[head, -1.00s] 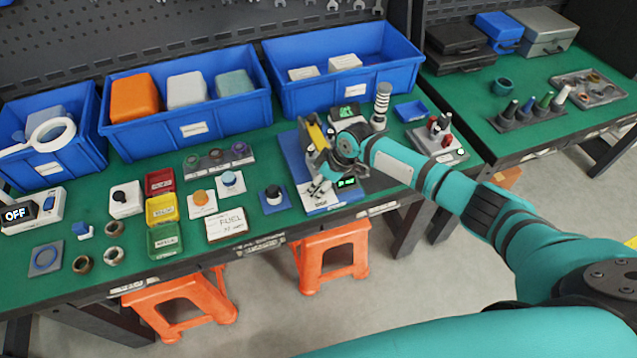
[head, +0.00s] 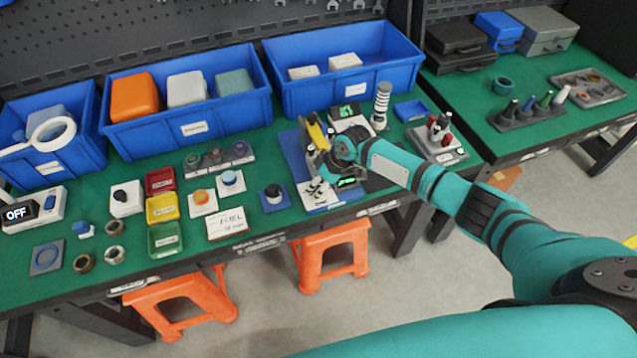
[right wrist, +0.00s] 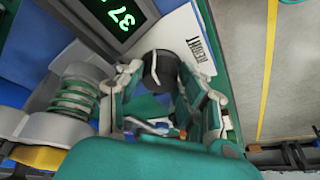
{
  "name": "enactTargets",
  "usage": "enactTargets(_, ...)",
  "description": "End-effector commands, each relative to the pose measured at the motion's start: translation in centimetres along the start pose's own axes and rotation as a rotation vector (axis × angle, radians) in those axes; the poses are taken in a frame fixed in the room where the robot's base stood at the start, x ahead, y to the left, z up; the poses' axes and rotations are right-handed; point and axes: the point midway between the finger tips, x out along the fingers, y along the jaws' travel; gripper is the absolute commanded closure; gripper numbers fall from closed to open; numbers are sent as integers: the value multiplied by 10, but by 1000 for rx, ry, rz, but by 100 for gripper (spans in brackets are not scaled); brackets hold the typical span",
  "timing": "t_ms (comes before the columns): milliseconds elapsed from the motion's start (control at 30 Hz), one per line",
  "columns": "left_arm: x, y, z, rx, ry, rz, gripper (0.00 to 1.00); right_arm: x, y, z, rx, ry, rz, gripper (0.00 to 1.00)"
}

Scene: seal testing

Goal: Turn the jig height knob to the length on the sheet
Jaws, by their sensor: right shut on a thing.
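The jig with its blue base (head: 292,150) and yellow part (head: 317,132) stands at the table's front, mostly behind my right gripper. My right gripper (head: 318,190) points down at its front. In the right wrist view the gripper's fingers (right wrist: 160,100) are shut on the black height knob (right wrist: 160,66), beside a white plate marked HEIGHT (right wrist: 195,45). A green-lit display (right wrist: 118,15) beside it shows 37, with any further digits cut off. The sheet (head: 227,223) lies left of the jig and reads FUEL; its second line is too small to read surely. My left gripper is out of view.
A black-topped button on a blue plate (head: 274,197) stands just left of the jig. A striped spring column (head: 381,104) and a rack of red and black pieces (head: 438,140) stand to the right. Blue bins (head: 340,90) line the back.

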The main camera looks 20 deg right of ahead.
Motion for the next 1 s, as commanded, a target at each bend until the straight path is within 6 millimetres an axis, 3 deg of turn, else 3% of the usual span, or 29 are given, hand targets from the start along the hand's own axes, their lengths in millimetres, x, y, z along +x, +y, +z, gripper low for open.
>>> enactTargets(267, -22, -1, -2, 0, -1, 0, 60, -4, -3, -2, 124, 5, 49, 95)
enactTargets(700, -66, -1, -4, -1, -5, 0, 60, -3, -6, -3, 495, 21, 201, 95)
enactTargets(1000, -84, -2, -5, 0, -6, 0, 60, -1, -8, -4, 758, 33, 310, 95)
